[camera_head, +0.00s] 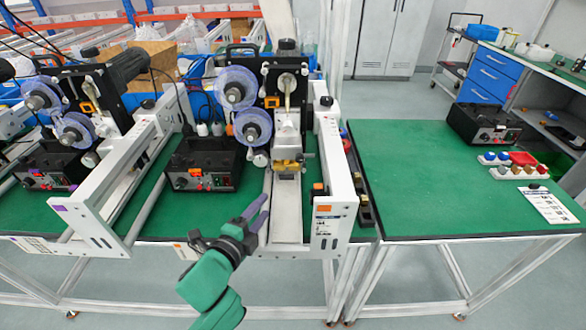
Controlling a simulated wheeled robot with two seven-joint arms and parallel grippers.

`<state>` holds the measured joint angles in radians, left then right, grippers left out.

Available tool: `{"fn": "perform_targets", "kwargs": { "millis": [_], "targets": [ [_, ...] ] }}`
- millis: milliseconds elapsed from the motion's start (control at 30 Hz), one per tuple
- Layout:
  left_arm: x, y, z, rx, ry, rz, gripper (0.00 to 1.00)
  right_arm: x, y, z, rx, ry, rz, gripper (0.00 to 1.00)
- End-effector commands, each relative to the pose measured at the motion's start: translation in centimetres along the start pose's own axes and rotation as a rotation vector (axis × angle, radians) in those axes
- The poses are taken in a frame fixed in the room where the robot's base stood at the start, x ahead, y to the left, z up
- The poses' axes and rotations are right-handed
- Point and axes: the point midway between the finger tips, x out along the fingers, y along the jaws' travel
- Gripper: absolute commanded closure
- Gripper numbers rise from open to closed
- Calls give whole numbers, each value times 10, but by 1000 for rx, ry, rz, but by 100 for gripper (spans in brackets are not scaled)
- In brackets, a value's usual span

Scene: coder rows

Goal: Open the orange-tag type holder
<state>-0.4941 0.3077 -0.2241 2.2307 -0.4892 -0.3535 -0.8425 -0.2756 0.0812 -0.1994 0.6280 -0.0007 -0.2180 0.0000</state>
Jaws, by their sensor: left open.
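The orange-tag coder (331,208) is the right one of two white-framed machines, with orange marks on its end plate. A small brass-coloured block (288,165), which looks like its type holder, sits under the black head in the middle of the frame. Whether it is open or shut is too small to tell. My left gripper (262,207), with purple fingers and a green wrist, is open and empty. It is in front of the block and to its lower left, beside the white rail and apart from the block. My right gripper is out of view.
A black control box (203,165) stands left of the orange-tag coder. The purple-tag coder (100,225) is further left. Film reels (236,87) hang close to the head. The right green table (420,180) is mostly clear, with another box (483,124) and coloured parts at its right.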

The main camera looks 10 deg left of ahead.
Motion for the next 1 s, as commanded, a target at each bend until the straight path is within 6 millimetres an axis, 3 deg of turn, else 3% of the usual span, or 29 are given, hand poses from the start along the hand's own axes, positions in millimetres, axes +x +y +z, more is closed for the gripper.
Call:
{"fn": "perform_targets", "kwargs": {
  "millis": [167,333,600,733,967,1000],
  "targets": [
    [23,-2,0,0,0,-2,49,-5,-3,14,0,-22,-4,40],
    [68,-2,0,-2,-1,-2,49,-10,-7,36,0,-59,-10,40],
    [131,0,0,-2,-1,0,49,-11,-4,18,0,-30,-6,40],
    [143,0,0,-2,0,0,49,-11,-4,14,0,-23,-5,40],
    [145,1,0,-1,0,1,49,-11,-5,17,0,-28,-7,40],
    [145,1,0,-1,0,1,61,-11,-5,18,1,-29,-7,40]
  ]
}}
